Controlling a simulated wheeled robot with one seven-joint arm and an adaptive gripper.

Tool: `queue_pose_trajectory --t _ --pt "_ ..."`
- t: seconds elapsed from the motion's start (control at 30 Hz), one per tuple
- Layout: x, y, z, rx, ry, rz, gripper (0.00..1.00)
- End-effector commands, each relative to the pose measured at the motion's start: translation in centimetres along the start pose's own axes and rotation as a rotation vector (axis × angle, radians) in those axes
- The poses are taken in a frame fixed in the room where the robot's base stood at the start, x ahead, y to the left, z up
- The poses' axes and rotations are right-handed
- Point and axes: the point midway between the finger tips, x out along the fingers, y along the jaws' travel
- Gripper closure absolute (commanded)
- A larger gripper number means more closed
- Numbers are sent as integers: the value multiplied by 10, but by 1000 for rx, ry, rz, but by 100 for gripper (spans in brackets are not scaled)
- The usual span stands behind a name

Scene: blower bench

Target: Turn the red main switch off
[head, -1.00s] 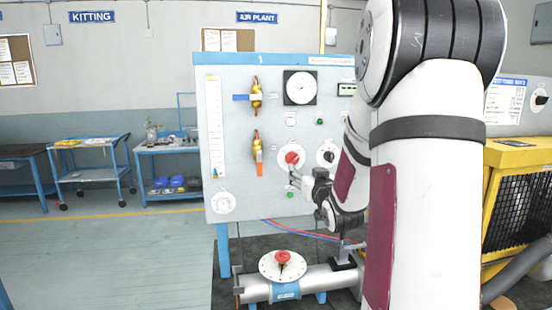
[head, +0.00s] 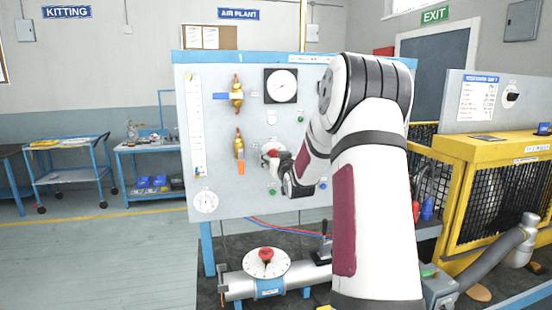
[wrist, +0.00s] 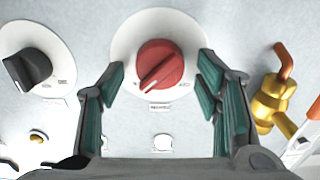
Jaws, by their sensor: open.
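The red main switch (wrist: 160,66) is a round red knob on a white round dial plate (wrist: 126,42) on the grey panel. In the wrist view a pale pointer line on the knob points to the lower left. My gripper (wrist: 159,80) is open, with one teal-padded finger on each side of the knob. Gaps show between the fingers and the knob in that view. In the head view my gripper (head: 274,160) is at the panel in front of the red switch and mostly hides it.
A black knob (wrist: 28,70) is on one side of the switch, a brass valve with an orange handle (wrist: 272,100) on the other. A gauge (head: 281,85) is above. A pipe with a red-knobbed dial (head: 266,262) lies below. A yellow caged machine (head: 495,190) stands right.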

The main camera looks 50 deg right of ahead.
Motion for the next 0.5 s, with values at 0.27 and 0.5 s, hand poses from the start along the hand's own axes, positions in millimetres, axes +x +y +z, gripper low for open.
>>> queue_pose_trajectory --t 0.27,0.5 --pt "0 0 0 0 0 0 51" --pt "0 0 0 0 0 0 90"
